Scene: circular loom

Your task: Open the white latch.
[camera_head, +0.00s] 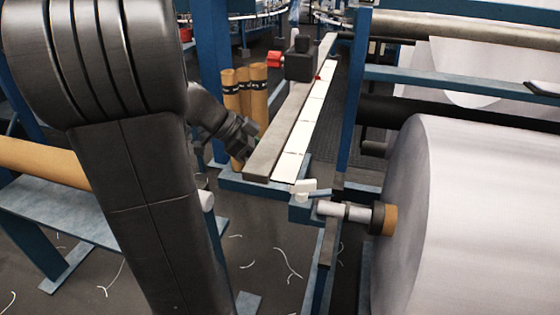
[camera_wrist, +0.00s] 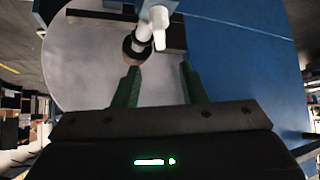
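The white latch (camera_head: 303,187) is a small white piece on a blue bracket, beside the shaft end of the big white roll. In the wrist view the white latch (camera_wrist: 158,22) is at the top centre, above the dark ring of the shaft end. My gripper (camera_wrist: 160,85) has two green fingers, spread apart with nothing between them. The latch is beyond the fingertips, apart from them. In the head view my dark arm fills the left side, and the fingers cannot be made out.
The large white roll (camera_head: 470,200) takes up the right side; its shaft end (camera_head: 355,211) sticks out left near the latch. A blue upright (camera_head: 354,95) stands behind. Brown tubes (camera_head: 246,95) stand beyond my arm. The floor (camera_head: 270,255) is open, with scattered white threads.

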